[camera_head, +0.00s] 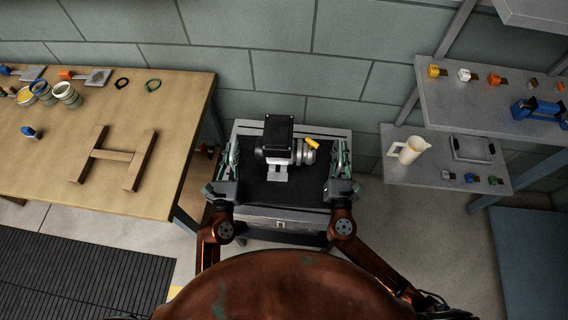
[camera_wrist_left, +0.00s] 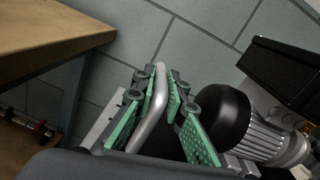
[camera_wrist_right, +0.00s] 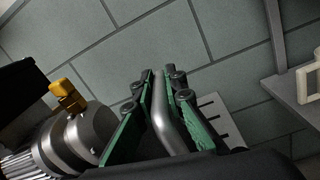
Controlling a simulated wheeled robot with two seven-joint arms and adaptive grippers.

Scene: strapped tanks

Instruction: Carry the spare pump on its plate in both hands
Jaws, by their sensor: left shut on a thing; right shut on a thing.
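The spare pump (camera_head: 284,150) has a black box on top, a silver ribbed body and a yellow part at its right. It sits on a dark plate (camera_head: 258,192) in the middle of the head view. My left gripper (camera_head: 228,165) is shut on a bent metal handle (camera_wrist_left: 152,115) at the plate's left side. My right gripper (camera_head: 342,168) is shut on the matching handle (camera_wrist_right: 166,115) at the right side. The pump also shows in the left wrist view (camera_wrist_left: 262,128) and the right wrist view (camera_wrist_right: 80,140). Whether the plate touches the stand under it, I cannot tell.
A grey stand or cart (camera_head: 290,215) is below the plate. A wooden bench (camera_head: 60,165) with a wooden H-shaped frame (camera_head: 112,157) is at the left. Grey shelves (camera_head: 440,120) at the right hold a cream jug (camera_head: 409,150) and a tray (camera_head: 472,148). A dark mat (camera_head: 70,275) lies on the floor.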

